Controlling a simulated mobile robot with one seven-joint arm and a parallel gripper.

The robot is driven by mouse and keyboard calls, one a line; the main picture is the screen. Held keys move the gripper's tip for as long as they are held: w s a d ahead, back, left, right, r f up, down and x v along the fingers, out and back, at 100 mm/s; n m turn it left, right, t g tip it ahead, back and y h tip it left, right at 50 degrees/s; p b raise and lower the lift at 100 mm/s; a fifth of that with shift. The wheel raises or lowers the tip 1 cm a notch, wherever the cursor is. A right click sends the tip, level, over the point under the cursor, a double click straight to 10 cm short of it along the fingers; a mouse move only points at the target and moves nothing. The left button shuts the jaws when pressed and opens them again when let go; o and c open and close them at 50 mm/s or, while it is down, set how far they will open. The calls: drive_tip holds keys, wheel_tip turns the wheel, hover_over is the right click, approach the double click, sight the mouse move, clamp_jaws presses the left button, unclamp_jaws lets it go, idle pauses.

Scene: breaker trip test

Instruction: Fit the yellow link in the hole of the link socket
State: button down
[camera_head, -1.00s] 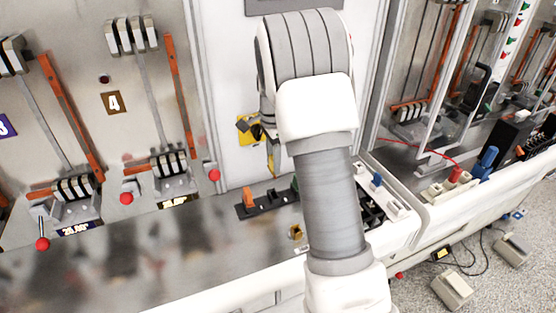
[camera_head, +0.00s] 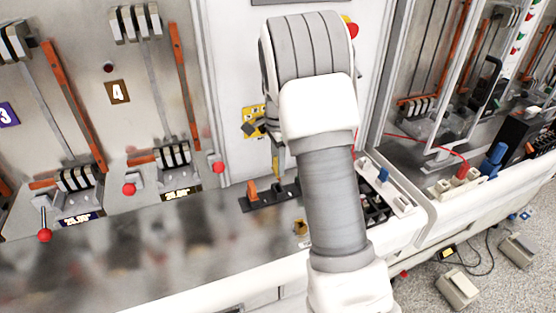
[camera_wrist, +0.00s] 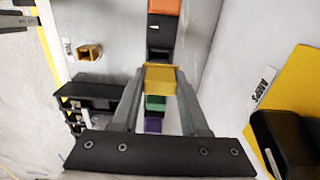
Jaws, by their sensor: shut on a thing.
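The yellow link (camera_wrist: 160,78) is held between my fingertips in the wrist view. My gripper (camera_wrist: 159,88) is shut on it, over a strip of coloured blocks. In the head view my gripper (camera_head: 278,166) shows partly behind my arm, just above a black strip (camera_head: 262,203) with an orange block (camera_head: 252,190). In the wrist view this strip shows orange, black, green and purple parts, and the link covers the part between black and green. Which hole is the link socket's, and whether the link touches the strip, I cannot tell.
A small brass-yellow block with a dark opening (camera_wrist: 90,52) lies beside the strip; it also shows in the head view (camera_head: 301,228). A black rack (camera_wrist: 90,92) stands left. The bench's left side is clear.

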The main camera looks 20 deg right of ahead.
drive_tip(key=shift+f+b, duration=0.55)
drive_tip(key=shift+f, duration=0.75)
drive_tip(key=shift+f+b, duration=0.9)
drive_tip(key=shift+f, duration=0.95)
idle(0.8)
drive_tip(key=shift+c, duration=1.7)
unclamp_jaws()
drive_tip(key=shift+r, duration=0.1)
wheel_tip(320, 180, up, 16)
drive_tip(key=shift+r, duration=0.7)
